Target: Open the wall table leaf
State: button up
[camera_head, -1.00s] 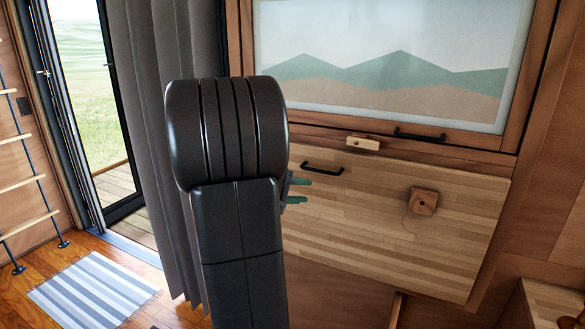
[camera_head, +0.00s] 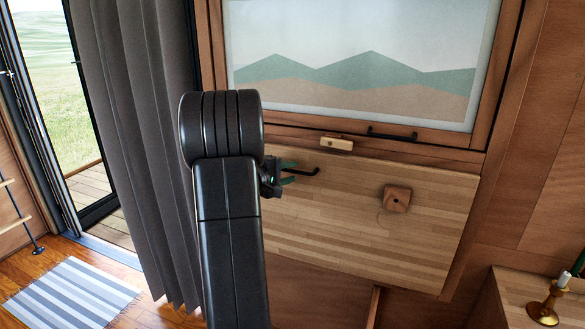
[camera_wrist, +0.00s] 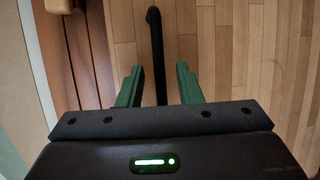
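The wall table leaf (camera_head: 350,240) is a light striped wooden panel hanging flat against the wall under the picture frame. Its black bar handle (camera_head: 308,172) is near the upper left edge. A small pale wooden block (camera_head: 337,143) sits on the ledge just above the leaf. My gripper (camera_head: 288,173) is at the handle, partly hidden by my arm. In the wrist view my green fingers (camera_wrist: 158,88) are open, with the handle (camera_wrist: 156,45) between them and a gap on both sides. The leaf's boards (camera_wrist: 225,50) fill most of that view.
A brown wooden block with a hole (camera_head: 397,198) is on the leaf, right of the handle. Another black handle (camera_head: 392,134) is on the picture frame's lower rail. A grey curtain (camera_head: 130,130) hangs at left. A candle holder (camera_head: 545,306) stands on a wooden surface at lower right.

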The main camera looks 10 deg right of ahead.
jog(key=shift+x, duration=0.85)
jog(key=shift+c, duration=0.4)
grip_shut()
jog(key=shift+f, duration=0.15)
